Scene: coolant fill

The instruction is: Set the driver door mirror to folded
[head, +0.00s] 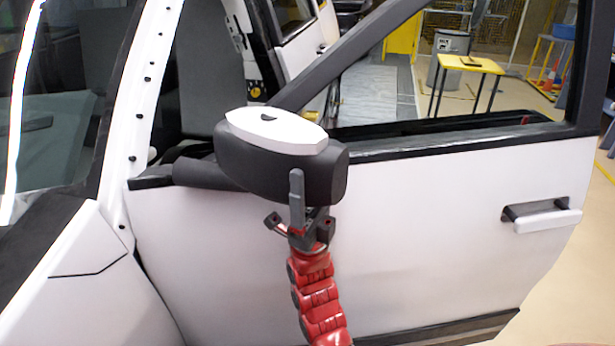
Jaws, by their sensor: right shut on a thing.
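The driver door mirror (235,168) has a dark housing with a white cap on top. It sits at the front corner of the open white door (420,220), joined by a dark stalk at its left. The housing stands out from the door towards me; its glass is not in view. My right gripper (297,188), on a red arm from below, is shut on the mirror at its lower right end. One grey finger lies upright against the housing; the other finger is hidden. My left gripper is not in view.
The door handle (541,216) is to the right on the door. The white car body and windscreen (55,110) fill the left. Beyond the door window are a yellow table (470,64) and a grey bin (450,50). Open floor shows at the far right.

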